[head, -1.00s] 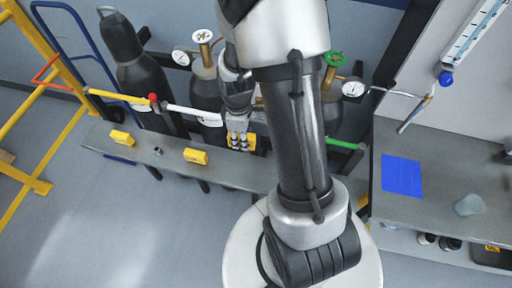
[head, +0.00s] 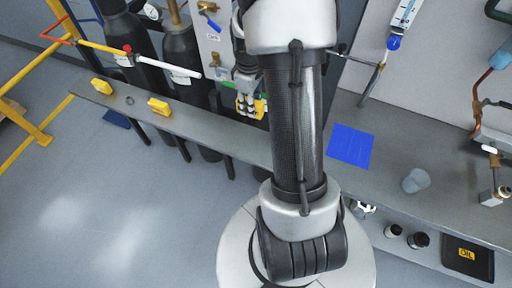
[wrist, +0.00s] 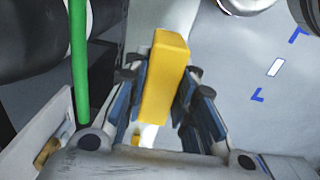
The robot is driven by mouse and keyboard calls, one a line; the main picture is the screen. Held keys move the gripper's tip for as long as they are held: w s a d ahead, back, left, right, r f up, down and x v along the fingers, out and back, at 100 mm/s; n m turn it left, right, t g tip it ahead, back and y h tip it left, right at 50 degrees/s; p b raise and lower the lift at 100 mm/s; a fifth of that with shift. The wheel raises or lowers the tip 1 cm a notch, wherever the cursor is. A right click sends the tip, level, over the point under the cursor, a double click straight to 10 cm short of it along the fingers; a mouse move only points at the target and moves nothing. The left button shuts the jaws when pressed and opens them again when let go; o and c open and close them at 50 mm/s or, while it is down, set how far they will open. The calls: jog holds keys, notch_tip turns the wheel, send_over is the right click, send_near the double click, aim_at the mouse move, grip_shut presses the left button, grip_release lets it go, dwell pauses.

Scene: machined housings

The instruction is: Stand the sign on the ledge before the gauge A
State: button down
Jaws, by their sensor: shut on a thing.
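My gripper (head: 247,104) is shut on a yellow sign (head: 261,108), above or close to the grey ledge (head: 225,130); I cannot tell whether the sign touches it. In the wrist view the sign (wrist: 163,80) is a yellow block between the two fingers (wrist: 165,105). Two other yellow signs stand on the ledge at the left, one near the end (head: 102,87) and one further right (head: 158,107). A round gauge (head: 152,11) shows at the top edge, above the dark cylinders. Its letter is not readable, so I cannot tell which is gauge A.
A small nut-like part (head: 129,100) lies on the ledge between the left signs. A white-ended bar (head: 180,66) crosses before the cylinders. At right are a blue sheet (head: 351,147) and a cup (head: 416,180). A green bar (wrist: 79,60) runs beside my gripper.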

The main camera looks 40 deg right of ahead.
notch_tip(320, 180, down, 19)
jog(key=b, duration=0.5)
jog(key=shift+w, duration=0.15)
jog(key=shift+f, duration=0.1)
jog(key=shift+f+b, duration=0.15)
jog(key=shift+b, duration=0.15)
jog(key=c, duration=1.3)
grip_release()
